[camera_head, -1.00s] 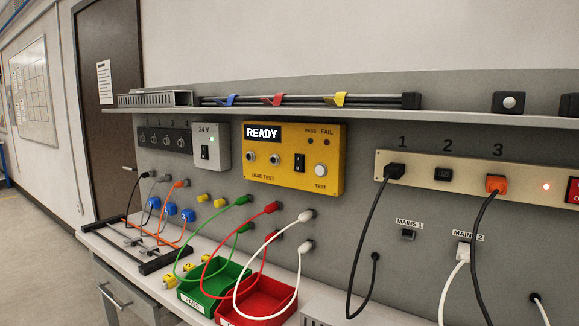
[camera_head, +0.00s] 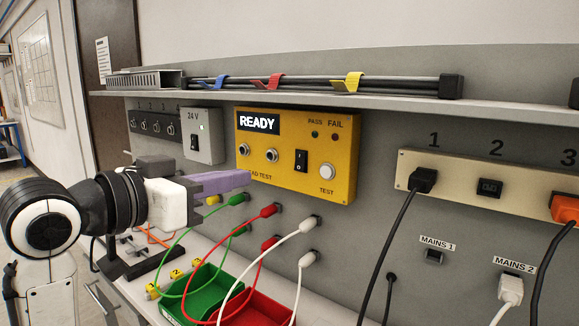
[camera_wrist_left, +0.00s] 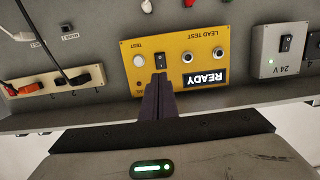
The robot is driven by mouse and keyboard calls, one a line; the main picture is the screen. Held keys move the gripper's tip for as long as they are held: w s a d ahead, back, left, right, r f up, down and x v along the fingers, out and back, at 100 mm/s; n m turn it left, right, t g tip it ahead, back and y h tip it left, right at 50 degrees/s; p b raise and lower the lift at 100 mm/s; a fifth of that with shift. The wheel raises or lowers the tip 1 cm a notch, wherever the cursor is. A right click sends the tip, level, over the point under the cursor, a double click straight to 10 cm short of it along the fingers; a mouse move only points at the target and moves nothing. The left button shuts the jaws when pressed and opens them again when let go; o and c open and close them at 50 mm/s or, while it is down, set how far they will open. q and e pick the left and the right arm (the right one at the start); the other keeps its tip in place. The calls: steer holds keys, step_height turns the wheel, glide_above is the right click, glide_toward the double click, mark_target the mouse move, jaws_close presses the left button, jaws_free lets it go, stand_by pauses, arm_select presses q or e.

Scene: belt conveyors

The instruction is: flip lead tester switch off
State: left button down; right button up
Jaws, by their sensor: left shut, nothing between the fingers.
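The yellow lead tester (camera_head: 285,185) is fixed to the grey back panel, and its display (camera_head: 259,122) reads READY. Its black rocker switch (camera_head: 301,160) sits between two round sockets and a white TEST button (camera_head: 326,171). My left gripper (camera_head: 247,177) comes in from the left with its purple fingers shut and empty, in front of the tester's lower left corner in the head view. In the upside-down left wrist view, the shut fingertips (camera_wrist_left: 160,76) appear right beside the switch (camera_wrist_left: 160,61); contact cannot be told. My right gripper is out of view.
A grey 24 V box (camera_head: 202,140) is left of the tester. A shelf (camera_head: 380,101) with cables runs above. Green, red and white leads arch below, over a green bin (camera_head: 205,290) and a red bin (camera_head: 262,312). A socket strip (camera_head: 463,186) is at right.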

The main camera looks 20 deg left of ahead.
mark_target(298, 167)
arm_select(q)
steer(key=p+x, duration=0.2)
steer(key=x, duration=1.2)
steer(key=shift+w, duration=0.1)
steer(key=shift+f, duration=0.1)
